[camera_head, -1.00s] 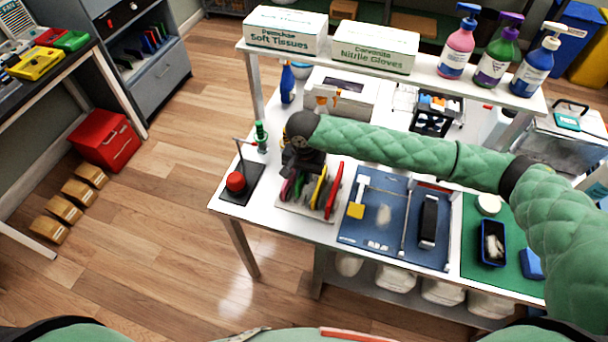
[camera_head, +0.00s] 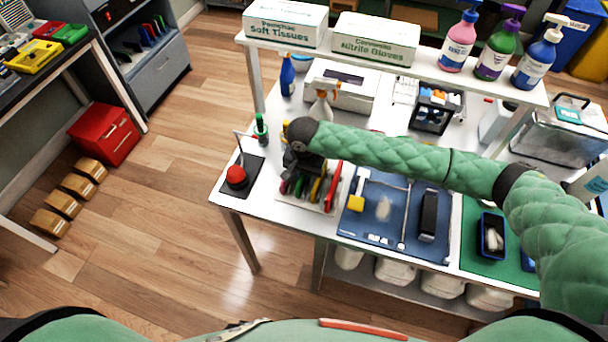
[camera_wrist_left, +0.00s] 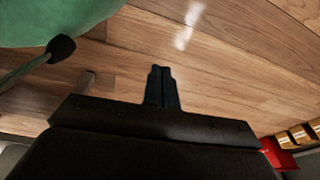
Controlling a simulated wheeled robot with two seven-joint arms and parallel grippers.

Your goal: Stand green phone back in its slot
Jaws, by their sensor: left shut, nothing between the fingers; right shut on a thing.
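A pale rack (camera_head: 318,207) near the left end of the white table holds several thin upright phones. They include a yellow one (camera_head: 316,190) and a red one (camera_head: 333,188) at its right side. My right gripper (camera_head: 297,176) reaches down over the rack's left part, shut on a thin thing that I take to be the green phone (camera_head: 300,187). The gripper and wrist hide most of it, so I cannot tell whether it is fully seated in a slot. My left gripper (camera_wrist_left: 162,70) is shut and empty above the wooden floor in the left wrist view.
A blue mat (camera_head: 375,222) lies to the right. A raised shelf (camera_head: 400,77) with boxes and pump bottles spans the back.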

